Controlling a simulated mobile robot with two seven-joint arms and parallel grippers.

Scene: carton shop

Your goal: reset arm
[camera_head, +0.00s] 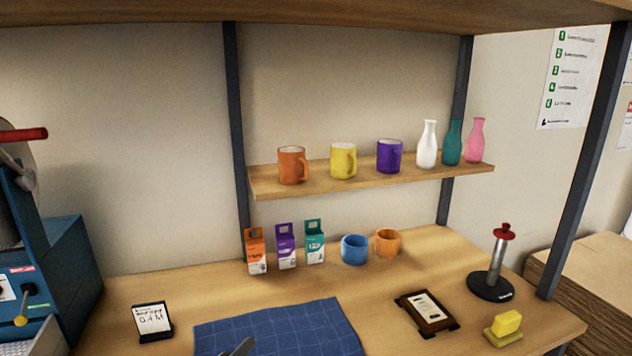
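Neither of my grippers can be made out for certain in the head view. A small grey pointed shape (240,347) shows at the bottom edge over the blue gridded mat (285,326). It is cut off by the frame, and I cannot tell what it is. No object is seen held.
Mugs and bottles stand on the upper shelf (370,175). Small cartons (287,250), a blue cup (354,250) and an orange cup (387,243) stand at the bench's back. A dark frame (427,312), a red-topped post (495,270) and a yellow block (506,324) are right; a card stand (152,320) is left.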

